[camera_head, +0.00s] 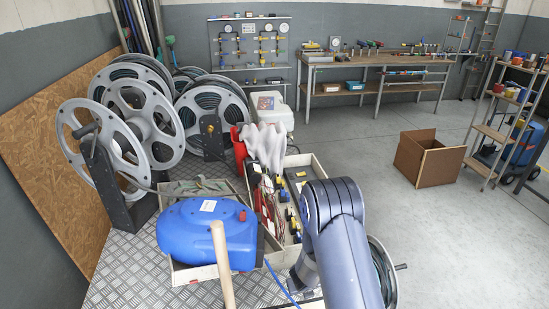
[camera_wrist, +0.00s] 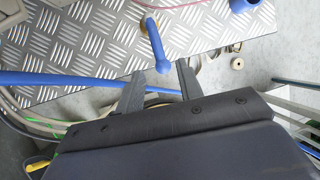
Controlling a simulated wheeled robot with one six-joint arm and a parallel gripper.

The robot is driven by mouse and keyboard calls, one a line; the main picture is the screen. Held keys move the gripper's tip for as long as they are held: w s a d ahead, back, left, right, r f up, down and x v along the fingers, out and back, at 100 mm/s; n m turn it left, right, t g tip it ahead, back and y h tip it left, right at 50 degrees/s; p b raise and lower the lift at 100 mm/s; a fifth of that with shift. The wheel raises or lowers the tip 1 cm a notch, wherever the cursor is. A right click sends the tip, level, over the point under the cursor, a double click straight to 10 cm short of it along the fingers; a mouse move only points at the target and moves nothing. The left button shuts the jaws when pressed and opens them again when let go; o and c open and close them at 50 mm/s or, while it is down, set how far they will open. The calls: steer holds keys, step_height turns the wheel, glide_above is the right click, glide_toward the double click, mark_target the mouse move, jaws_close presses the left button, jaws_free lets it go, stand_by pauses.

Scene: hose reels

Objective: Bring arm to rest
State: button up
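My arm (camera_head: 342,248) reaches down over the right side of the work area in the head view. Its end is hidden there. In the wrist view my gripper (camera_wrist: 160,83) has its two dark fingers apart, with a gap between them. A blue rod-like piece with a rounded end (camera_wrist: 156,45) shows just beyond the fingertips, in line with the gap. I see no finger closed on it. A blue hose (camera_wrist: 65,80) runs across to the left of the fingers.
A blue hose reel case (camera_head: 203,232), a wooden handle (camera_head: 222,265) and large grey hose reels (camera_head: 122,140) crowd the left. An open crate (camera_head: 309,162) of tools is beside my arm.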

steer(key=x, duration=0.3)
steer(key=shift+w+d+f+b, duration=0.15)
steer(key=shift+f+b, duration=0.2)
steer(key=shift+b, duration=0.05)
steer(key=n+b, duration=0.1)
steer(key=b, duration=0.1)
steer(key=shift+d+r+n+y+b, duration=0.1)
steer(key=shift+d+n+y+b, duration=0.2)
steer(key=shift+d, duration=0.1)
steer(key=shift+r, duration=0.15)
steer(key=shift+d, duration=0.1)
